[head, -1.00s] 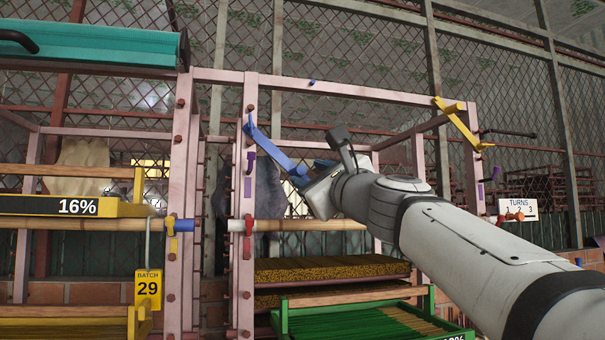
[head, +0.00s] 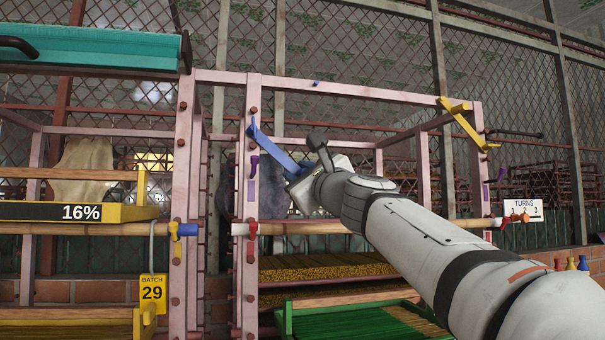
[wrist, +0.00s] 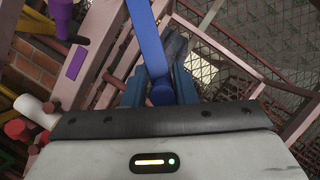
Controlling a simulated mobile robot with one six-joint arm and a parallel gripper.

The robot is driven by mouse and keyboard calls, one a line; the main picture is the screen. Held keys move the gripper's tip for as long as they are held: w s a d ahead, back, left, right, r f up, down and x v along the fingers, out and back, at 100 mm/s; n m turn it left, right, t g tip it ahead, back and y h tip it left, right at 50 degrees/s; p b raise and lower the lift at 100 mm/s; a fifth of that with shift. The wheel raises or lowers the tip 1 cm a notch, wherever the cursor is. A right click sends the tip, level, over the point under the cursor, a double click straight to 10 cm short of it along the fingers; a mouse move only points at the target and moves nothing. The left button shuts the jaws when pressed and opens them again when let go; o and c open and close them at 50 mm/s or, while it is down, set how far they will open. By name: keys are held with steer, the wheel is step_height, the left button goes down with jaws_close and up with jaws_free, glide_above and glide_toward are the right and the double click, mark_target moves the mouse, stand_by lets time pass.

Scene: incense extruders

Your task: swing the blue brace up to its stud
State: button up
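The blue brace (head: 273,147) hangs from the left front post of the right-hand pink rack. It slants down to the right from its upper end at the post. A small blue stud (head: 317,83) sits on the rack's top front beam, above and right of the brace's free end. My gripper (head: 303,170) is at that free end. In the wrist view, the brace (wrist: 150,45) runs down between my two blue fingers (wrist: 160,88). They sit close against both sides of its rounded end, with no clear gap. My wrist hides part of the grip in the head view.
A yellow brace (head: 462,122) hangs at the rack's right post. A wooden bar (head: 310,227) crosses the rack below my gripper, above a green tray (head: 290,318). A teal cover (head: 90,47) is at upper left. The space below the top beam is open.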

jaws_close()
steer(key=shift+r, duration=0.1)
